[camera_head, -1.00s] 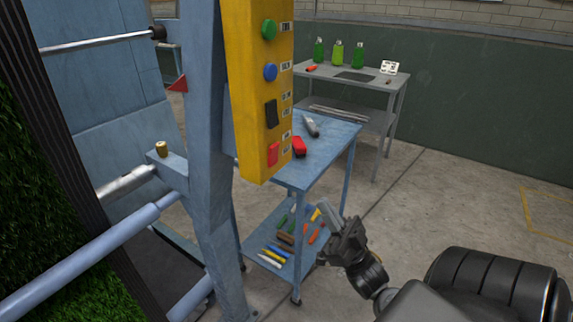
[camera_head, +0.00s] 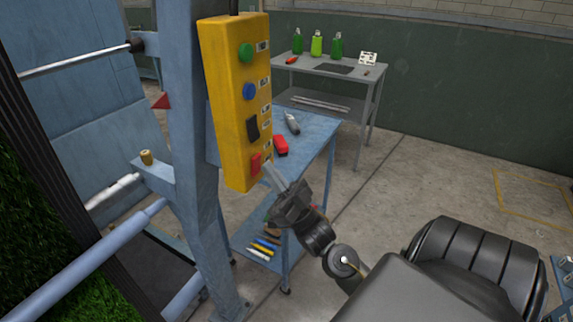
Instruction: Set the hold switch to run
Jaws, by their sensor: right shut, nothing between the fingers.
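The yellow control box (camera_head: 231,130) is fixed to the blue frame post. Down its face are a green button (camera_head: 245,53), a blue button (camera_head: 249,91), a black rocker switch (camera_head: 252,129) and a red switch (camera_head: 256,163). Their small labels are too blurred to read, so I cannot tell by name which is the hold switch. My right gripper (camera_head: 270,168) is shut and empty. Its fingertips are just right of and slightly below the red switch, very close to it; I cannot tell whether they touch. My left gripper is not in view.
A blue cart (camera_head: 312,130) stands behind the box, with a red object (camera_head: 281,145) and a grey tool (camera_head: 291,122) on top. A grey table (camera_head: 290,64) with green bottles is farther back. Rollers and turf fill the left.

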